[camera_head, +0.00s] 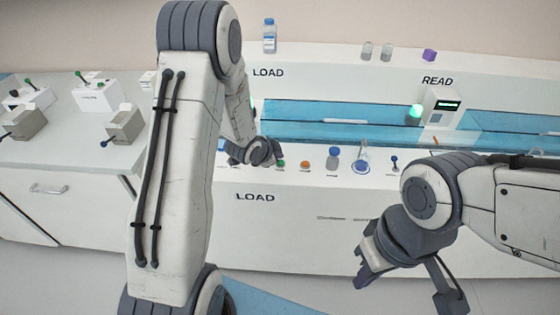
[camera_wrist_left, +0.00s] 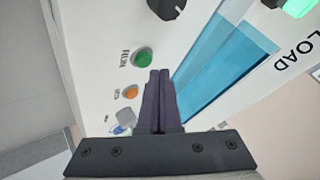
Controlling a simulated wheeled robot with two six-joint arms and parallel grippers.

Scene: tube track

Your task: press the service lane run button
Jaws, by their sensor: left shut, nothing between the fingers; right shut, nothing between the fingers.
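A green button (camera_head: 281,163) stands on the white front ledge labelled LOAD, with an orange button (camera_head: 305,165) to its right. In the left wrist view the green button (camera_wrist_left: 142,57) has a small blurred label beside it, and the orange button (camera_wrist_left: 130,92) is nearer the camera. My left gripper (camera_head: 268,158) is shut and empty, just left of the green button. In the left wrist view its fingertips (camera_wrist_left: 159,72) appear beside the green button; contact cannot be told. My right gripper (camera_head: 362,280) is shut and empty, low in front of the bench.
A blue-capped bottle (camera_head: 333,157), a blue ring holder (camera_head: 361,167) and a small blue-topped lever (camera_head: 394,163) stand further right on the ledge. A black knob (camera_wrist_left: 165,8) is beyond the green button. The blue track (camera_head: 340,130) runs behind; a reader box (camera_head: 443,112) stands there.

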